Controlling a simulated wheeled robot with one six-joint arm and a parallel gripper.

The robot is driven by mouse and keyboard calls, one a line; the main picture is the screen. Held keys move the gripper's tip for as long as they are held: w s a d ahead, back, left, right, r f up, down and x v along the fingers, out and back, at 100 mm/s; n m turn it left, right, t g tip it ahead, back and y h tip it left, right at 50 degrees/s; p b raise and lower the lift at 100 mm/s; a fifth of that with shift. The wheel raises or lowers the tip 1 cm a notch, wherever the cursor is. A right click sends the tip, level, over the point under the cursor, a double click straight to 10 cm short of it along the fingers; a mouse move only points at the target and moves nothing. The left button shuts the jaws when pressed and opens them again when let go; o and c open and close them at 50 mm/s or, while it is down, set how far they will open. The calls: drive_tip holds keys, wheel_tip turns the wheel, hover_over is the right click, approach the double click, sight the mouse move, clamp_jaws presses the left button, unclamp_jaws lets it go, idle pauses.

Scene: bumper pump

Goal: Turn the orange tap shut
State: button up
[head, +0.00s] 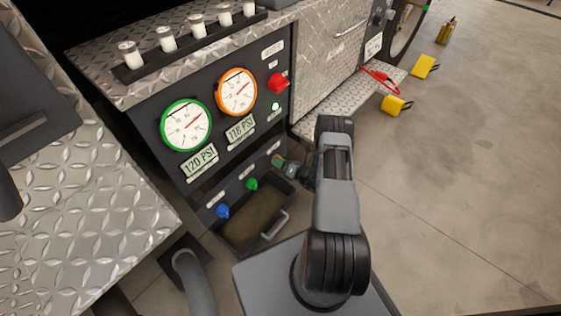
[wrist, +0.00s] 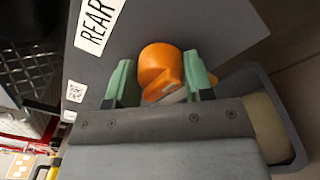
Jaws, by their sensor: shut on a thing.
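The orange tap (wrist: 160,66) shows in the wrist view on the dark panel, beside a white label reading REAR. My gripper (wrist: 160,88) has one green finger on each side of the tap's knob and is shut on it. In the head view my gripper (head: 284,164) reaches the right end of the lower panel. A green tap (head: 252,184) and a blue tap (head: 222,211) sit further left on the same panel.
Above are a green-rimmed gauge (head: 186,125) reading 120 PSI, an orange-rimmed gauge (head: 236,92) reading 118 PSI and a red knob (head: 278,82). A tray (head: 262,243) with a handle lies below the taps. Yellow chocks (head: 395,105) stand on the floor at right.

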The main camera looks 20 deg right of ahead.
drive_tip(key=n, duration=0.4)
drive_tip(key=shift+r, duration=0.1)
drive_tip(key=n+h+b, duration=0.1)
drive_tip(key=n, duration=0.3)
drive_tip(key=shift+n, duration=0.3)
drive_tip(key=n+b, duration=0.1)
drive_tip(key=n, duration=0.3)
drive_tip(key=shift+s+a+h, duration=0.1)
drive_tip(key=shift+h, duration=0.2)
drive_tip(key=shift+a+n+b, duration=0.1)
drive_tip(key=shift+n+b, duration=0.3)
drive_tip(key=shift+n, duration=1.5)
drive_tip(key=o, duration=0.9)
drive_tip(key=shift+a, duration=0.1)
drive_tip(key=shift+s, duration=0.1)
drive_tip(key=p+v, duration=0.3)
drive_tip(key=v, duration=1)
drive_tip(key=shift+s+r+p, duration=0.25)
drive_tip(key=shift+s+p, duration=0.1)
drive_tip(key=shift+s, duration=0.05)
